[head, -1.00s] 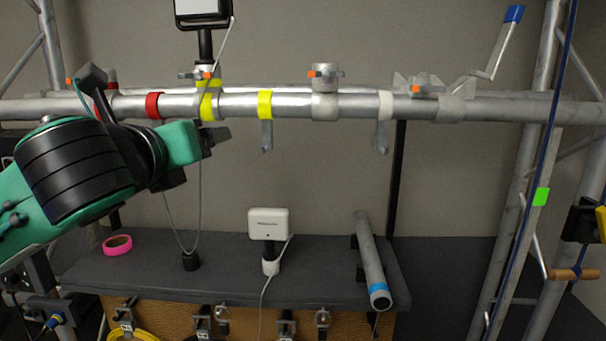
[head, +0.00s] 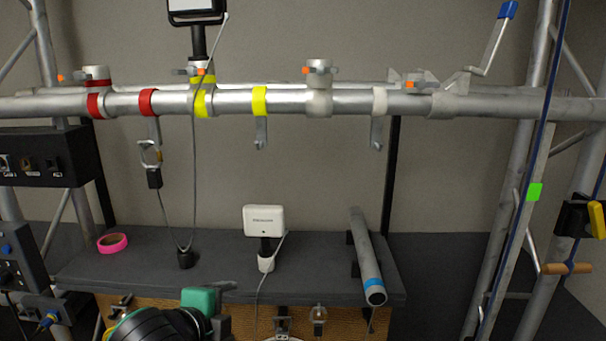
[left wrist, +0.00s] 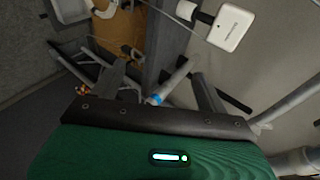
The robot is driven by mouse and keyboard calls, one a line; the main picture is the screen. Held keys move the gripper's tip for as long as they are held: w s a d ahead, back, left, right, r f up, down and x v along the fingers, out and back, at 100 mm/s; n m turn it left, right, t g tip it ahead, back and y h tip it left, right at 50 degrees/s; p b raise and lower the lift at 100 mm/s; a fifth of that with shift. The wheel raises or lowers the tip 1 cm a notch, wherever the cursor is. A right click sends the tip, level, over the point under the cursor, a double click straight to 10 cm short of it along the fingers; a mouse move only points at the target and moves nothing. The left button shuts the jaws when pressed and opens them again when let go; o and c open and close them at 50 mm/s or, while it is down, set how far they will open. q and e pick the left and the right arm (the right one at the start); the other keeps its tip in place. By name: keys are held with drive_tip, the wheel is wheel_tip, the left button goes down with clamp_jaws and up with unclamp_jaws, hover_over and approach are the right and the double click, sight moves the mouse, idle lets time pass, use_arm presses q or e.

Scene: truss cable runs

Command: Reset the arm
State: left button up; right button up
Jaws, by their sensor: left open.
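My left gripper (head: 228,304) is low in the head view, in front of the dark shelf, with its green body and dark fingers partly showing. In the left wrist view its dark fingers (left wrist: 160,84) stand apart with nothing between them. The horizontal truss tube (head: 350,102) with red, yellow and white bands is well above it. A cable end with a clip (head: 151,160) hangs below the red-banded hook at the left, clear of my gripper. My right gripper is not in view.
A dark shelf (head: 330,275) holds a pink tape ring (head: 112,243), a white box device (head: 264,221) and a grey tube with a blue band (head: 367,255). A dark socket box (head: 42,157) is at the left. The space between truss and shelf is mostly free.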

use_arm(q)
drive_tip(key=s+a+f+n+g+y, duration=0.1)
drive_tip(key=s+a+f+n+g, duration=0.1)
drive_tip(key=s+f+n, duration=0.5)
drive_tip(key=s+a+f+n+g, duration=0.2)
drive_tip(key=s+f+n, duration=0.15)
drive_tip(key=f, duration=0.75)
drive_tip(key=s+a+f+n+g+y, duration=0.1)
drive_tip(key=s+a+f+n+g, duration=0.1)
drive_tip(key=s+f+n, duration=0.4)
drive_tip(key=s+a+f+n+g+y, duration=0.1)
drive_tip(key=s+a+f, duration=0.25)
drive_tip(key=s, duration=0.55)
wheel_tip(320, 180, down, 37)
drive_tip(key=s+g+b, duration=0.2)
drive_tip(key=b, duration=0.1)
drive_tip(key=s+a+f+g+b, duration=0.1)
drive_tip(key=s+a+f+b, duration=0.1)
drive_tip(key=s+f, duration=1.6)
wheel_tip(320, 180, down, 2)
drive_tip(key=shift+a+f+b, duration=0.25)
drive_tip(key=shift+a+b, duration=0.1)
drive_tip(key=shift+a, duration=0.1)
